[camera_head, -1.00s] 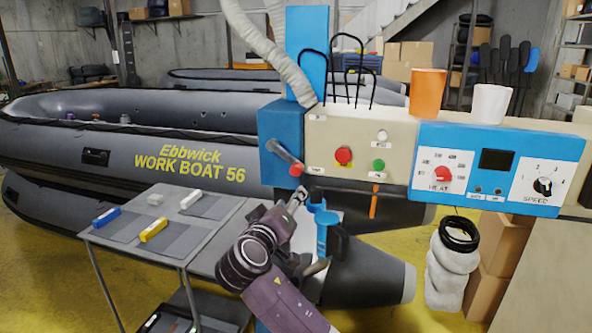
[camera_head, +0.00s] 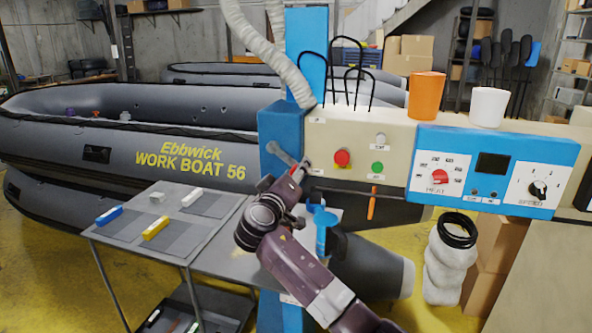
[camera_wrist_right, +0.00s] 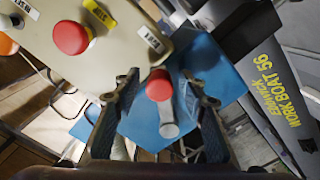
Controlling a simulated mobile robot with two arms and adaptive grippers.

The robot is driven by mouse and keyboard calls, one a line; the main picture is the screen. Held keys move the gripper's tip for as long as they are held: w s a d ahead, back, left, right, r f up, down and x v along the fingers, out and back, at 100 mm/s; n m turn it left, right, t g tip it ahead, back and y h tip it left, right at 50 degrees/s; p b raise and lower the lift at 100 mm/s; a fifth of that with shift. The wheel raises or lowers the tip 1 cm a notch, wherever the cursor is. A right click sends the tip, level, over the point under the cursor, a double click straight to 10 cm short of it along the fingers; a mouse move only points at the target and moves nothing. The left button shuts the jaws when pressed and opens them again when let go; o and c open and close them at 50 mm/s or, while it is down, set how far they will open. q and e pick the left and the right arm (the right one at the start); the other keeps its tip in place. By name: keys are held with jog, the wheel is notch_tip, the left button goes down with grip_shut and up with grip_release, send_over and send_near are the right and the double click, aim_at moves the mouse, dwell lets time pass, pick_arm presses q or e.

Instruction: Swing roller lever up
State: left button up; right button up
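The roller lever (camera_head: 283,154) is a grey rod on the blue housing (camera_head: 284,124) left of the control panel. It slants down to the right in the head view. Its red knob (camera_wrist_right: 160,85) shows in the right wrist view, and is mostly hidden by my gripper in the head view. My right gripper (camera_head: 297,172) is at the lever's end. In the wrist view its two fingers (camera_wrist_right: 160,78) stand apart on either side of the knob, with gaps visible, so it is open. My left gripper is in neither view.
The panel (camera_head: 360,150) beside the lever carries a red button (camera_head: 342,158) and a green button (camera_head: 377,167). Orange (camera_head: 426,96) and white (camera_head: 488,107) cups stand on top. A grey side table (camera_head: 215,258) with small blocks stands left, before the grey boat (camera_head: 130,145).

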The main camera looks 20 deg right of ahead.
grip_shut()
